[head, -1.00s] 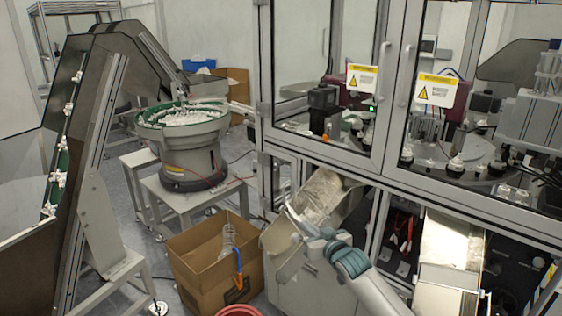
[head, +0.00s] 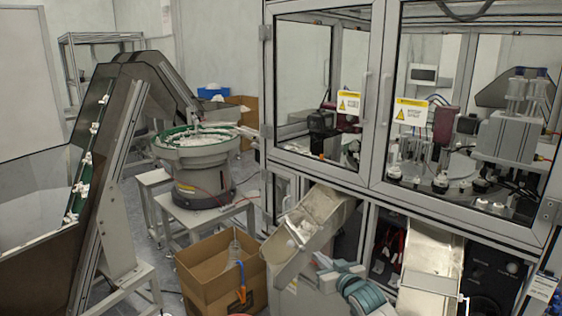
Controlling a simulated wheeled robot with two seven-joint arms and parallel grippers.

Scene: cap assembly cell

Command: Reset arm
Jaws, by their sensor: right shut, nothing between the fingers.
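My right arm comes in from the bottom right in the head view. Its gripper (head: 296,234) is small and pale against the metal chute, pointing up and to the left. It is shut and empty. The metal chute (head: 322,208) slopes out of the machine cabinet behind it; I cannot tell whether the gripper touches it. My left gripper is not in view.
An inclined conveyor (head: 116,200) is at left. The glazed cabinet (head: 380,100) fills the right. A second chute (head: 431,268) is at lower right.

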